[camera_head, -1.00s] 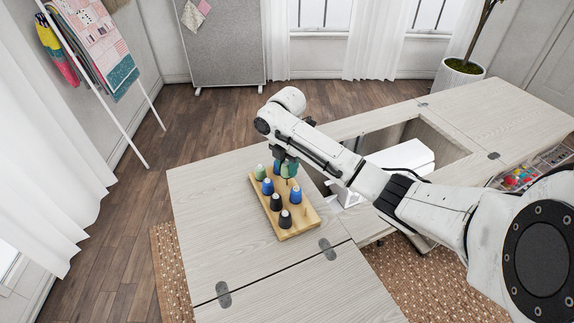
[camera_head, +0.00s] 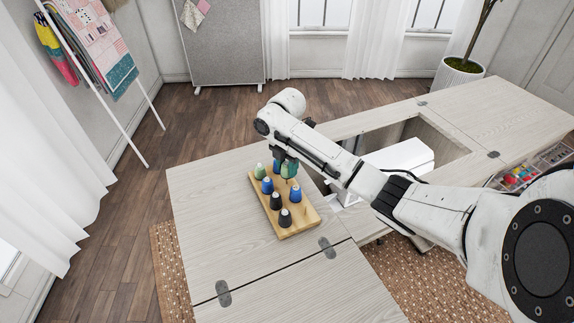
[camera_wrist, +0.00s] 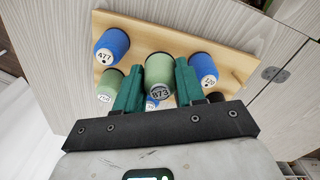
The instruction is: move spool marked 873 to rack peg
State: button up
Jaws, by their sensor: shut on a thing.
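The green spool marked 873 (camera_wrist: 159,72) is between the two green fingers of my gripper (camera_wrist: 157,82) in the wrist view. My gripper is shut on it, and the label faces the camera. In the head view my gripper (camera_head: 288,170) is over the back right part of the wooden spool rack (camera_head: 305,226), with the green spool (camera_head: 290,170) partly hidden by the fingers. The rack (camera_wrist: 160,32) lies behind the spool in the wrist view. I cannot tell whether the spool's base touches the rack or a peg. A bare peg shows near the rack's front right.
A blue spool marked 477 (camera_wrist: 112,43), another green spool (camera_wrist: 109,84) and a blue spool (camera_wrist: 203,68) stand close around the held one. Dark spools (camera_head: 285,217) stand nearer the rack's front. The cabinet top (camera_head: 215,215) left of the rack is clear. A white machine (camera_head: 400,160) sits right.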

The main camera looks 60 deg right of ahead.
jog(key=shift+f+b, duration=0.65)
jog(key=shift+f, duration=0.5)
jog(key=o, duration=1.1)
notch_tip(320, 180, up, 11)
jog(key=p, duration=0.1)
jog(key=shift+f, duration=0.1)
